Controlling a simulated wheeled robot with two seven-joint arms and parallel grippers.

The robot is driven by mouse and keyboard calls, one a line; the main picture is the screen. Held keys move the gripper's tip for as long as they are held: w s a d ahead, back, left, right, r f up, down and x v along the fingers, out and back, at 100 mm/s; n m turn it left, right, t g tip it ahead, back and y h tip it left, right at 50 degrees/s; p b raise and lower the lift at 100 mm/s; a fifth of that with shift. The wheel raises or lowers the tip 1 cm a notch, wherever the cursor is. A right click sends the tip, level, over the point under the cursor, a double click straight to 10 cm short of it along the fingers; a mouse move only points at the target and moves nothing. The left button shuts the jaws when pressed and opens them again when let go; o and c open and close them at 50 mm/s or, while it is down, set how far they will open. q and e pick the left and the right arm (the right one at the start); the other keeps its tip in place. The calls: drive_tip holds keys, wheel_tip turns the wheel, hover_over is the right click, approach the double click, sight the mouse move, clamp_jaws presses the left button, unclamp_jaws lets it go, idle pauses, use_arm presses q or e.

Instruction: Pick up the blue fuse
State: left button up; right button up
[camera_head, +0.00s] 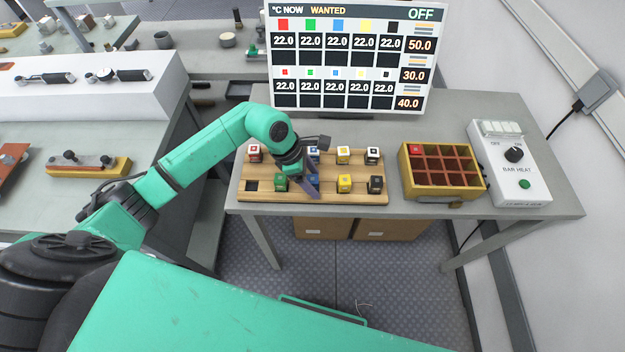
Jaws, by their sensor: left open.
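A wooden board (262,198) on the table holds two rows of small coloured fuses. A blue fuse (315,180) sits in the front row, partly hidden by my left gripper (308,185). A blue and white fuse (314,152) stands in the back row, close behind the wrist. My left gripper is open and points down over the middle of the board, right at the front blue fuse. I cannot tell whether its fingers touch that fuse. My right gripper is not in view.
Green (281,183), yellow (345,183) and black (376,184) fuses share the front row, with an empty slot at its left end. A yellow compartment box (408,190) holds a red fuse (416,149). A bar heat control box (519,180) and a display (348,112) stand nearby.

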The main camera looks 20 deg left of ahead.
use_arm(q)
drive_tip(key=shift+c, duration=0.9)
drive_tip(key=shift+w, duration=0.1)
clamp_jaws()
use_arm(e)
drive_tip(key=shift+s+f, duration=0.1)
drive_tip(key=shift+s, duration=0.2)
use_arm(q)
drive_tip(key=shift+r, duration=0.1)
